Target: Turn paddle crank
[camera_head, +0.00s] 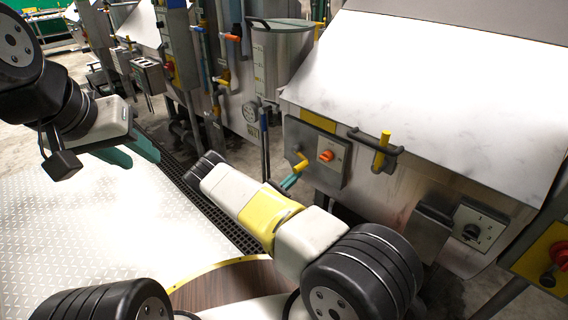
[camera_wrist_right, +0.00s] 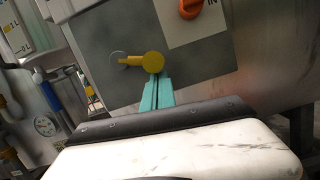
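The yellow paddle crank (camera_head: 301,163) sits on a grey control panel (camera_head: 330,172) on the front of the steel machine. In the right wrist view the crank (camera_wrist_right: 152,62) has a round yellow end and a short arm reaching left to its pivot. My right gripper (camera_head: 291,181) has its teal fingers together, with only a thin dark line between them. In the wrist view the fingertips (camera_wrist_right: 157,80) meet the lower edge of the round end; I cannot tell whether they touch it. My left gripper (camera_head: 134,153) is open and empty, far left of the crank.
An orange knob (camera_head: 326,156) is right of the crank on the panel. A yellow-gripped handle (camera_head: 382,150) and a dark knob box (camera_head: 479,228) are further right. A floor grate (camera_head: 206,205) runs along the machines. Diamond-plate floor (camera_head: 85,230) is clear at left.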

